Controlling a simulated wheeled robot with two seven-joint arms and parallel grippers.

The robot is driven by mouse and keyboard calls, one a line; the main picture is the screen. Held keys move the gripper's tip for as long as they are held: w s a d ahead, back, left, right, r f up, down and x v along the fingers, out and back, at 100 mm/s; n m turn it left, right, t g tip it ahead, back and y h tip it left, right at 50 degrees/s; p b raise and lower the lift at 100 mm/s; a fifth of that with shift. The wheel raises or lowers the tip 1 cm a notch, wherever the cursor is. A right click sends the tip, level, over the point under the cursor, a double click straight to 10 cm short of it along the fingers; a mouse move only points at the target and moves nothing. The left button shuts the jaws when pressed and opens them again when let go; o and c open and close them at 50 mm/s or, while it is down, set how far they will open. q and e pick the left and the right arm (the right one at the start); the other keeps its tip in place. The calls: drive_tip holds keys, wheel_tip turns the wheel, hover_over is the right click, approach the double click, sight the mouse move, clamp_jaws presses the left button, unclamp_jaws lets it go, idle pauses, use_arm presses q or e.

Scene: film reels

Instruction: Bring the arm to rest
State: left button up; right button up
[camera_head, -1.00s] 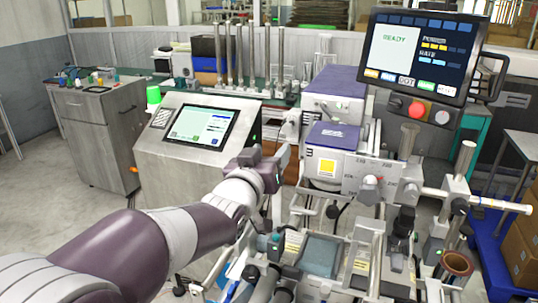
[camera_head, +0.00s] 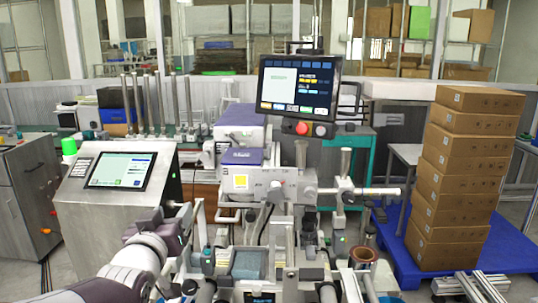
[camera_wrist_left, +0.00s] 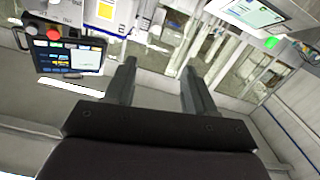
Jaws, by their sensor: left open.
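My left arm comes in from the bottom left of the head view. Its gripper (camera_head: 186,222) is raised in front of the machine, to the right of the tilted touch-screen console (camera_head: 122,172). In the left wrist view the two dark fingers of the left gripper (camera_wrist_left: 155,72) stand wide apart with nothing between them. The wrist view is turned, with the machine's monitor (camera_wrist_left: 68,57) at the upper left. My right gripper is not in view.
A labelling machine (camera_head: 268,185) with rollers and rods fills the middle, close to my left gripper. Its monitor (camera_head: 298,85) hangs above. Stacked cartons (camera_head: 460,180) stand on a blue pallet (camera_head: 505,245) at right. A grey cabinet (camera_head: 30,190) is at far left.

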use_arm(q)
drive_tip(key=s+f+g+p, duration=0.1)
drive_tip(key=s+f+g, duration=0.25)
drive_tip(key=f, duration=0.35)
drive_tip(key=s+f+g+p, duration=0.1)
drive_tip(key=s+f+g, duration=0.1)
drive_tip(key=f+g, duration=0.35)
drive_tip(key=s+f+m+g+p, duration=0.1)
drive_tip(key=s+f+g+p, duration=0.1)
drive_tip(key=s, duration=0.6)
drive_tip(key=s+f+g+p, duration=0.3)
drive_tip(key=s+f+g, duration=0.2)
drive_tip(key=s+f, duration=0.2)
drive_tip(key=shift+s+d+m+y+p, duration=0.3)
drive_tip(key=shift+s+d+m, duration=0.05)
drive_tip(key=shift+s+m, duration=0.1)
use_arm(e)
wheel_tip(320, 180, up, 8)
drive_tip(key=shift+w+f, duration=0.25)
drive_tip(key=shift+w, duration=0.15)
use_arm(q)
drive_tip(key=shift+r, duration=0.1)
